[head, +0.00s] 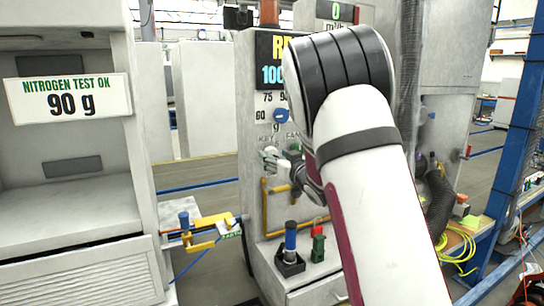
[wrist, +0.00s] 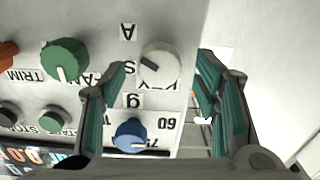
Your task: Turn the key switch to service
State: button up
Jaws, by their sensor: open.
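The key switch (head: 270,152) is a pale round knob on the front of the charging station panel, above the yellow pipe. In the wrist view, which shows the panel upside down, the key switch (wrist: 160,62) has a dark slot and part of a "KEY" label beside it. My gripper (wrist: 163,68) is open and empty, with its green-padded fingers on either side of the key switch in the picture. I cannot tell whether they touch it. In the head view my gripper (head: 296,160) is close to the panel, partly hidden by my arm. No service mark is readable.
A blue knob (wrist: 131,134) and a green knob (wrist: 66,59) are on the same panel near the fingers. A blue-topped part (head: 290,240) and a red-green part (head: 318,243) stand on the ledge below. A cabinet (head: 95,215) is at left.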

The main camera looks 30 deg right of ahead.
jog(key=shift+w, duration=1.45)
jog(key=c, duration=1.1)
